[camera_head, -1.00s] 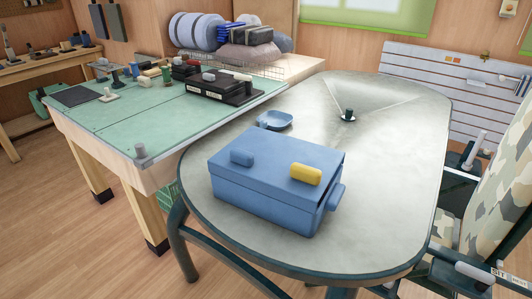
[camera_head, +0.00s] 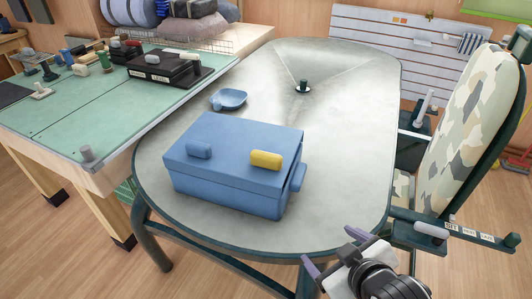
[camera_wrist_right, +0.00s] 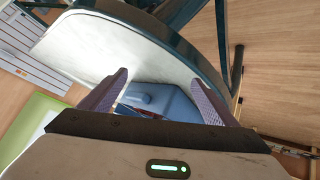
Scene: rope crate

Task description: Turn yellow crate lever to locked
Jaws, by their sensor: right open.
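A blue crate (camera_head: 225,195) with a closed lid stands on the oval grey table. The yellow lever (camera_head: 266,160) is a rounded bar on the lid's front right part, lying roughly left to right. A blue lever-like block (camera_head: 199,150) sits on the lid to its left. My right gripper (camera_head: 333,251) is open and empty at the table's front right edge, apart from the crate. In the right wrist view, its two purple fingers (camera_wrist_right: 163,97) are spread, with part of the crate (camera_wrist_right: 172,100) showing between them; the yellow lever does not show there. My left gripper is not in view.
A blue dish (camera_head: 231,99) and a small dark fitting (camera_head: 303,87) are on the table (camera_head: 340,150) behind the crate. A green workbench (camera_head: 110,105) adjoins at left. A camouflage chair (camera_head: 462,140) stands close on the right. The tabletop right of the crate is clear.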

